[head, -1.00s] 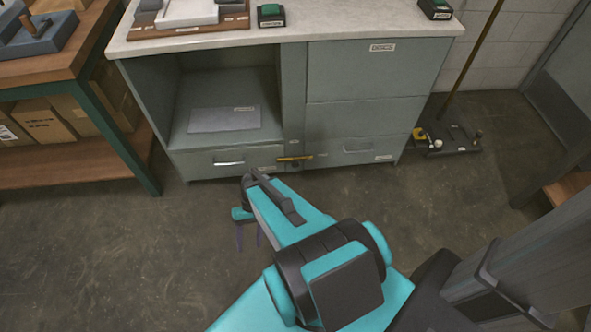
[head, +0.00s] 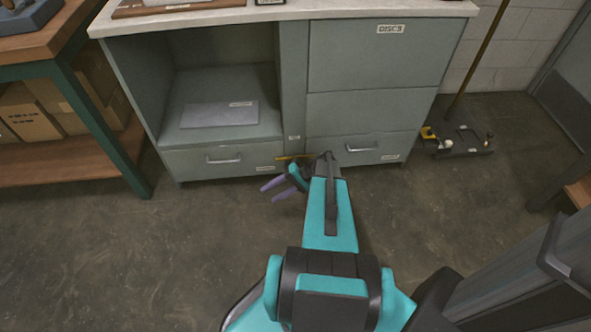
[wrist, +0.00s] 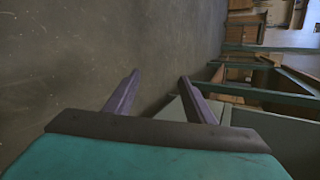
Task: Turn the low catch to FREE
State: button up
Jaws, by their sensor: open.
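The low catch (head: 285,158) is a yellow bar lying about level on the grey cabinet, low on the post between the two bottom drawers. My wrist hides its right end. A small label (head: 294,137) sits above it, too small to read. My gripper (head: 271,193) is open and empty, its purple fingers pointing left in front of the cabinet, below and left of the catch in the picture. In the wrist view, the two fingers (wrist: 158,78) stand apart with floor between them. The catch does not show there.
The left bottom drawer (head: 190,162) and right bottom drawer (head: 385,146) are shut. Above the left one is an open bay with a grey plate (head: 220,114). A wooden bench (head: 75,186) stands left. A floor stand with a pole (head: 460,140) is at right. The front floor is clear.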

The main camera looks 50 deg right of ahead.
jog(key=s+d+f+m+t+h+b, duration=0.15)
jog(key=d+t+b, duration=0.3)
jog(key=d, duration=0.95)
jog(key=t+h+b, duration=0.2)
jog(key=t+b, duration=0.1)
send_near(295, 161)
jog(key=shift+m+y, duration=0.25)
jog(key=shift+m, duration=0.2)
jog(key=s, duration=0.1)
jog(key=s+d+f, duration=0.1)
jog(key=s+d, duration=0.1)
jog(key=shift+s+d+f, duration=0.1)
jog(key=shift+s+f, duration=0.1)
jog(key=shift+f, duration=0.1)
jog(key=b+x, duration=0.4)
jog(key=x, duration=0.9)
jog(key=shift+w, duration=0.4)
grip_shut()
